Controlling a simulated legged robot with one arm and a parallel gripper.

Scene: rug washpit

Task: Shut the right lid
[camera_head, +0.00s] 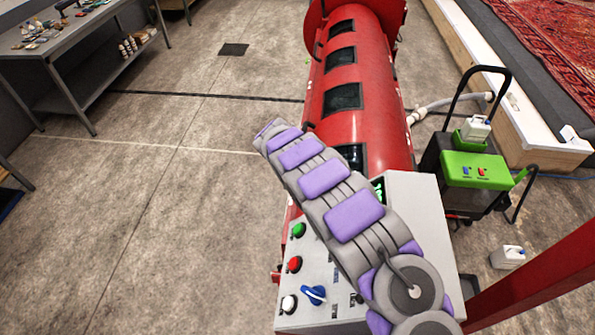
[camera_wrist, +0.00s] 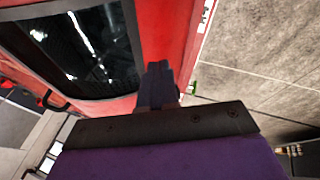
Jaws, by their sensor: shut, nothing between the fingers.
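The long red cylindrical machine (camera_head: 375,85) runs away from me in the head view, with several dark glass windows along its top. I cannot tell which part is the right lid, or how far any lid is open. A black handle (camera_head: 309,127) sticks out at the cylinder's left side. In the wrist view, a dark glass window (camera_wrist: 75,50) in a red frame (camera_wrist: 165,25) fills the upper left. My gripper (camera_wrist: 160,72) is shut and empty, its fingers over the red frame beside the glass; contact is unclear. My arm hides part of the near machine in the head view.
A grey control box (camera_head: 415,205) with buttons and a blue knob stands at the near end. A workbench (camera_head: 70,45) is at the far left; the floor between is mostly clear.

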